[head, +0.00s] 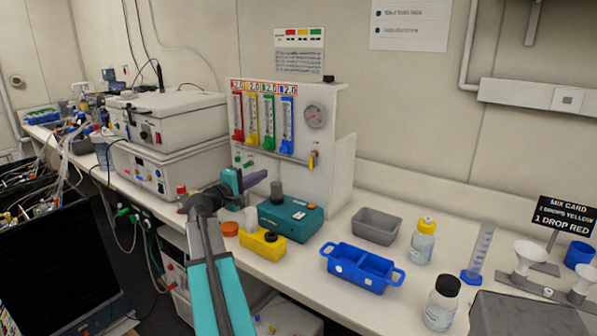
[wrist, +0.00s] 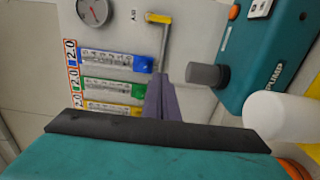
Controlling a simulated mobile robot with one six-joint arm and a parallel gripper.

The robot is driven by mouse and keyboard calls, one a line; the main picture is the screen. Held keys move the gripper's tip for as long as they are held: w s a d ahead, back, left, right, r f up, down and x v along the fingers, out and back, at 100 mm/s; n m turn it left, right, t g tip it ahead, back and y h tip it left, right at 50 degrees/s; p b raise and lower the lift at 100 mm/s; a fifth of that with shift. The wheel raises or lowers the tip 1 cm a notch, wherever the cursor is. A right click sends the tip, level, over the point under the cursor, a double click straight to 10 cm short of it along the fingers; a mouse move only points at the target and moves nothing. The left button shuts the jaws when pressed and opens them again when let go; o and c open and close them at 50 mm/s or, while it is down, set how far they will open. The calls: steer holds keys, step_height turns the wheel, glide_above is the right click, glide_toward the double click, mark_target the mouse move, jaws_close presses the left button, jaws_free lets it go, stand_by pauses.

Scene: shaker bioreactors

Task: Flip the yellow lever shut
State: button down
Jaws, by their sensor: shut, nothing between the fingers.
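The yellow lever (head: 313,160) is on the right part of the white gauge panel, at the end of a thin metal pipe, below the round gauge. In the wrist view the lever (wrist: 159,18) shows near the top edge, lying crosswise to the pipe. My gripper (head: 262,177) has purple fingers that are shut and empty. It is in front of the panel, to the left of the lever and a little lower, apart from it. In the wrist view the closed fingertips (wrist: 167,80) point toward the pipe, with the lever beyond them.
The flowmeters (head: 267,120) and gauge (head: 315,116) are on the panel (head: 335,130). A teal pump (head: 291,220) with a grey knob, a yellow block (head: 262,245) and an orange lid (head: 230,229) stand below my gripper. A blue tray (head: 360,268) and grey bin (head: 376,226) are further right.

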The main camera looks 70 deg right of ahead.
steer(key=s, duration=0.1)
steer(key=s+d, duration=0.1)
steer(key=s+g, duration=0.1)
steer(key=shift+d+r+m, duration=0.2)
steer(key=shift+r+m, duration=0.1)
steer(key=shift+m, duration=0.1)
steer(key=s+d+p, duration=0.4)
steer(key=s+d, duration=0.3)
steer(key=d, duration=0.2)
stand_by(0.7)
steer(key=shift+d, duration=0.15)
